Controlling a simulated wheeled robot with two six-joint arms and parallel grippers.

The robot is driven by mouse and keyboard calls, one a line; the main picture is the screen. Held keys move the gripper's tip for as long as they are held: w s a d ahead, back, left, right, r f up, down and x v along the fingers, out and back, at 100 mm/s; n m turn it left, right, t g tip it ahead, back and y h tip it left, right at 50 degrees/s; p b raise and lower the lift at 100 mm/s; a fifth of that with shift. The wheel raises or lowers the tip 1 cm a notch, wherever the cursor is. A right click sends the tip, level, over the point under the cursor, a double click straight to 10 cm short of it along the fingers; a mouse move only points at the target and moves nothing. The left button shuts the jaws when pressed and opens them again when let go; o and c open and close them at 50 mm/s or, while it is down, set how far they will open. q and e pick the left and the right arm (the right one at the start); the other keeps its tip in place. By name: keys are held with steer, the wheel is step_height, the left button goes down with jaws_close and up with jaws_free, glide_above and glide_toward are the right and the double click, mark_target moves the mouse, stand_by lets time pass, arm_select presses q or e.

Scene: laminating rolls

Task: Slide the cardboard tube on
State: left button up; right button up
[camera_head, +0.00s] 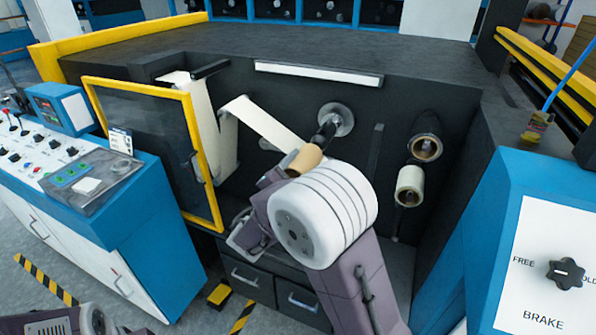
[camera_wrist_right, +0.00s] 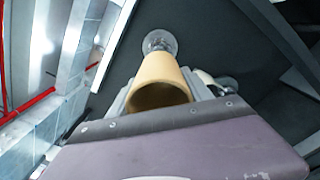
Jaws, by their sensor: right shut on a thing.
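The tan cardboard tube (camera_head: 305,160) is held in my right gripper (camera_head: 285,178), whose fingers are mostly hidden behind my white wrist. In the right wrist view the tube (camera_wrist_right: 160,82) sits between the fingers of the gripper (camera_wrist_right: 162,95), its open near end facing the camera. The dark spindle (camera_head: 325,134) sticks out of a round metal flange (camera_head: 337,119) on the machine's dark panel. The tube's far end meets the spindle's outer end in the picture, roughly in line with it. I cannot tell whether the spindle tip is inside the tube. My left gripper is out of view.
A pale web (camera_head: 262,128) hangs left of the spindle, near the yellow-framed door (camera_head: 150,150). A blue brake cabinet (camera_head: 480,225) stands front right.

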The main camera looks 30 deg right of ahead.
mark_target(318, 145)
steer(key=shift+p+x, duration=0.95)
steer(key=shift+x, duration=2.5)
steer(key=shift+w+d, duration=0.4)
steer(key=shift+d, duration=0.05)
steer(key=shift+b+x, duration=0.65)
steer(key=shift+x, duration=1.5)
steer(key=shift+b+x, duration=0.55)
steer(key=shift+x, duration=2.45)
steer(key=o, duration=1.4)
steer(key=shift+o, duration=0.2)
